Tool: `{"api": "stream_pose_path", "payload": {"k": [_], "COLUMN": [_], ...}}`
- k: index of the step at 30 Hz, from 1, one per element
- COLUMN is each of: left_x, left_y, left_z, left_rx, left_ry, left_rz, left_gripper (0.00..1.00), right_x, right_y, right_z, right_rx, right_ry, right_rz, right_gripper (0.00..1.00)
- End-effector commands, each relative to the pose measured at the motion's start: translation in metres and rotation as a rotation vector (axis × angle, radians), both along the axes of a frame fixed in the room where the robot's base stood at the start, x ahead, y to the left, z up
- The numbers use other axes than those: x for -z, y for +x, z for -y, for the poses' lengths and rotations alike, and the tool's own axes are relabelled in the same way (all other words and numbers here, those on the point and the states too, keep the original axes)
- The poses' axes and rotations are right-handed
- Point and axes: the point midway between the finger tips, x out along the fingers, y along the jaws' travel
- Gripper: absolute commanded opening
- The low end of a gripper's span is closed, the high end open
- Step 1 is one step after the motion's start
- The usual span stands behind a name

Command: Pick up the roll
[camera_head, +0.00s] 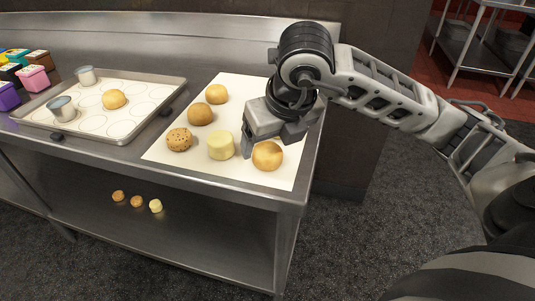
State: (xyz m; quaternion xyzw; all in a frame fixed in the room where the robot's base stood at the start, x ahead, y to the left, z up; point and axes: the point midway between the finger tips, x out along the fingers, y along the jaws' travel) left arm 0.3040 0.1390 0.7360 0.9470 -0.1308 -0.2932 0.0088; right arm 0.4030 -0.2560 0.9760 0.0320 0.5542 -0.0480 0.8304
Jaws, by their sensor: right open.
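Several rolls lie on a white sheet (230,95) on the steel table. A golden round roll (267,156) is at the sheet's front right, just below my right gripper. Two more golden rolls (200,114) (216,94) lie farther back, and a seeded roll (179,139) is at the left. A pale cylindrical piece (221,146) stands between the seeded and front right rolls. My right gripper (266,150) points down above the front right roll, open and empty; whether it touches the roll is unclear. My left gripper is out of view.
A baking tray (174,88) at left holds one roll (114,99) and two metal cups (62,108) (86,76). Colourful boxes (34,78) stand at far left. Small bread pieces (137,201) show on the lower shelf (220,235). The table's right edge is close to my right gripper.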

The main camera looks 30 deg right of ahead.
Motion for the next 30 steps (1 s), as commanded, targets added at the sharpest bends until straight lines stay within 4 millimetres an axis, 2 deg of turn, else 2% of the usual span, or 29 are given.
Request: {"api": "stream_pose_path", "payload": {"k": [6, 9, 17, 22, 23, 30], "left_x": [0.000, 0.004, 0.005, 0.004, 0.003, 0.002], "left_y": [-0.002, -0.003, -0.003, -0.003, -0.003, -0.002], "left_z": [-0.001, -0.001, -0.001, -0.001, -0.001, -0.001], "left_rx": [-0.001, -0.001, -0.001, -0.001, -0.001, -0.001], "left_ry": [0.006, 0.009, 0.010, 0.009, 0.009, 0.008], "left_rz": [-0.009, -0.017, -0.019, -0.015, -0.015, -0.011], "left_gripper": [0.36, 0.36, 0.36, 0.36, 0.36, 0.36], "right_x": [0.030, 0.039, 0.042, 0.041, 0.041, 0.041], "right_y": [0.013, 0.017, 0.019, 0.019, 0.019, 0.019], "right_z": [0.003, 0.004, 0.004, 0.004, 0.004, 0.004], "right_rx": [0.001, 0.000, -0.001, -0.001, -0.001, 0.000], "right_ry": [0.000, 0.000, 0.001, 0.001, 0.001, 0.001], "right_rz": [-0.005, -0.004, -0.001, -0.001, -0.001, 0.000], "right_gripper": [0.80, 0.80, 0.80, 0.35, 0.31, 0.31]}}
